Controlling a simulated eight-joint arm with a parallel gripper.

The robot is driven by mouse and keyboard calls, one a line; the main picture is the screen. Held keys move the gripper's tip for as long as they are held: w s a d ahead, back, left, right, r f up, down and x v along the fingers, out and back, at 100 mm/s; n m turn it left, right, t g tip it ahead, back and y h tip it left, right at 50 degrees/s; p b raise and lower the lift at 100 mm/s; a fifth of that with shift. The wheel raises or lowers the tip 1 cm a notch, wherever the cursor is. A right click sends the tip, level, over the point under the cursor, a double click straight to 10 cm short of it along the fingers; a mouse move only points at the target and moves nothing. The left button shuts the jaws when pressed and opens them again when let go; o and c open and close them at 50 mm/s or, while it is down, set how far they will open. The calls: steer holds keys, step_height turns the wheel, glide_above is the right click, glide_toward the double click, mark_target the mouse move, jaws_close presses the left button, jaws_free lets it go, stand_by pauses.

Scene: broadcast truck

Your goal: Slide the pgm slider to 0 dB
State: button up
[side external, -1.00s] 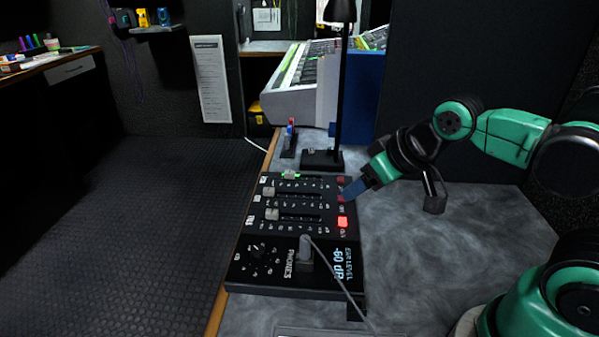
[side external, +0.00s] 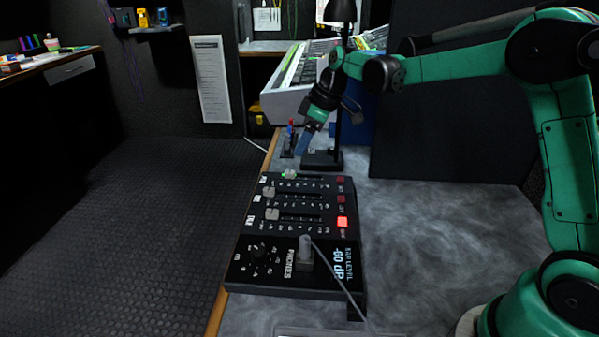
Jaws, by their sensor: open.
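The black slider panel (side external: 318,258) lies on the grey worktop. The panel's display (side external: 343,263) reads about -60 dB. My gripper (side external: 303,146) is open and empty, pointing down beyond the panel's far edge, apart from every knob. It appears beside the lamp base, and its second finger is hard to make out.
A black lamp (side external: 343,90) stands behind the panel, close to my gripper. A small holder with pens (side external: 289,140) is left of it. A larger console (side external: 300,85) is at the back. A grey cable (side external: 340,280) crosses the panel's near end. The worktop right of the panel is clear.

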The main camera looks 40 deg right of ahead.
mark_target(290, 172)
steer(key=shift+n+y, duration=0.3)
steer(key=shift+n, duration=0.5)
steer(key=w+f, duration=0.1)
steer(key=w+d+f, duration=0.1)
steer(key=f, duration=0.1)
steer(key=shift+w+d+f, duration=0.1)
steer(key=shift+w+d, duration=0.05)
steer(key=shift+w, duration=0.05)
steer(key=x, duration=0.5)
steer(key=shift+f, duration=0.35)
jaws_close()
